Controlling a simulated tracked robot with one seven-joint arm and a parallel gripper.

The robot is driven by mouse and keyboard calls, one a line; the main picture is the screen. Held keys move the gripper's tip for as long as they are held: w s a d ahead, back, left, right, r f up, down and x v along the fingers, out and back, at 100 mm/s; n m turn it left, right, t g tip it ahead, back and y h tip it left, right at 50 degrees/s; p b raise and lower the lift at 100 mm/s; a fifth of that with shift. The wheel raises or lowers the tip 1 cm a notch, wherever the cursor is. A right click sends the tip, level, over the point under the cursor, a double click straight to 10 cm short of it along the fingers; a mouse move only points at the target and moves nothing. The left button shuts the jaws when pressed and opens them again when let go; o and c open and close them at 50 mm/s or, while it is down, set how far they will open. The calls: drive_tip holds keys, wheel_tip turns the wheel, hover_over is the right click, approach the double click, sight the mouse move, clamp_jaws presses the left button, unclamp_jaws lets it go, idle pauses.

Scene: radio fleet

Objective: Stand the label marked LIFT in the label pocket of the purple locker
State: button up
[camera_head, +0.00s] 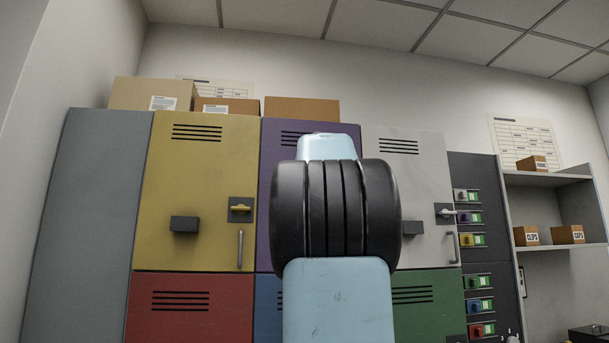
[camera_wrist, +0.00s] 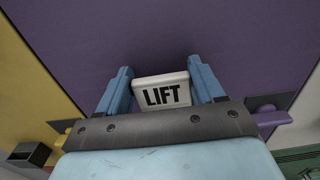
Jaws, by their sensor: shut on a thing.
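The label marked LIFT (camera_wrist: 163,92) is a white plate with black letters, held between the two blue fingers of my gripper (camera_wrist: 163,90) in the wrist view. The purple locker's door (camera_wrist: 160,35) fills the background behind it; I cannot tell whether the label touches anything. In the head view the purple locker (camera_head: 268,150) is mostly covered by my arm, which also hides my gripper and the label. The purple locker's label pocket is not visible in either view. A purple latch (camera_wrist: 271,117) on a dark plate shows right of my gripper in the wrist view.
The yellow locker (camera_head: 195,190) with its dark pocket (camera_head: 184,224) stands left, the white locker (camera_head: 405,180) with its pocket (camera_head: 413,227) right. Red (camera_head: 190,310), blue (camera_head: 266,305) and green (camera_head: 425,305) lockers sit below. A dark rack (camera_head: 470,170) and shelves (camera_head: 545,180) are farther right.

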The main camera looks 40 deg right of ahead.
drive_tip(key=shift+f, duration=2.6)
drive_tip(key=shift+f, duration=2.55)
drive_tip(key=o, duration=1.1)
drive_tip(key=v, duration=1.3)
drive_tip(key=shift+s+a, duration=0.25)
drive_tip(key=shift+s, duration=0.05)
drive_tip(key=shift+f, duration=0.1)
